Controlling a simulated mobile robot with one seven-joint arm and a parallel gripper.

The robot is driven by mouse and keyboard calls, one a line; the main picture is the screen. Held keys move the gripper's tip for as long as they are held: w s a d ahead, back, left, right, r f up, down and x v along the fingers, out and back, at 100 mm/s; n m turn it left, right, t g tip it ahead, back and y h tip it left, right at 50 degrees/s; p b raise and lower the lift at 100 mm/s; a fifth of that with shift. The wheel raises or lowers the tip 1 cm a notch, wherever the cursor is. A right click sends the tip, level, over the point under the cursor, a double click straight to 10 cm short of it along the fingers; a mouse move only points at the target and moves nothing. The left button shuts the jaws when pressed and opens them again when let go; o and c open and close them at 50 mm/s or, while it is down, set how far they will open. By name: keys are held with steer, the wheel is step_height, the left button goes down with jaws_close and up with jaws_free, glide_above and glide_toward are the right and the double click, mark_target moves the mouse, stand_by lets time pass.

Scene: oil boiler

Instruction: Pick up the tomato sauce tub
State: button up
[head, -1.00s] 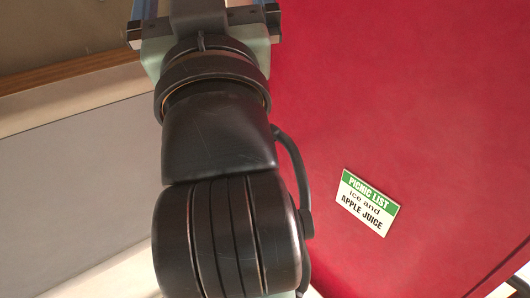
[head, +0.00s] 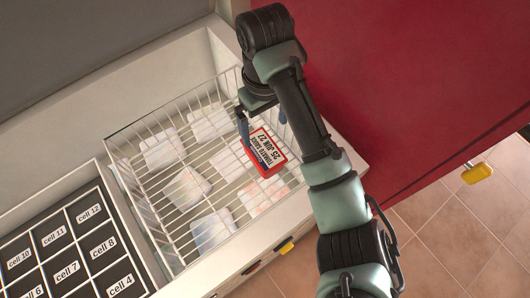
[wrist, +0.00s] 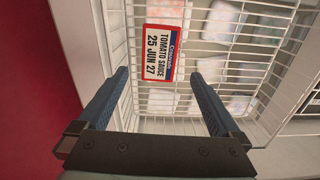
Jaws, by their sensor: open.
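The tomato sauce tub (head: 268,152) has a red-edged label reading "TOMATO SAUCE 25 JUN 27". It is in the right part of a white wire basket (head: 160,222). It also shows in the wrist view (wrist: 164,52), beyond the fingertips and between the lines of the two fingers. My gripper (head: 262,130) is over the basket, with its fingers close to the tub in the head view. In the wrist view my gripper (wrist: 160,85) is open, with nothing between the fingers.
Several pale frosted packs (head: 187,188) lie in the basket. A black tray with labelled cells (head: 68,250) stands to its left. A red panel (head: 400,80) rises on the right, near my arm. A yellow handle (head: 477,173) sticks out at the far right.

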steer(key=b, duration=0.3)
glide_above(264, 149)
steer(key=f, duration=0.6)
steer(key=shift+s+f, duration=0.3)
steer(key=shift+f, duration=0.05)
steer(key=f, duration=0.2)
steer(key=f+b, duration=0.1)
steer(key=f, duration=0.2)
steer(key=shift+w+f, duration=0.2)
steer(key=shift+f, duration=0.15)
steer(key=shift+r, duration=0.1)
steer(key=c, duration=1.5)
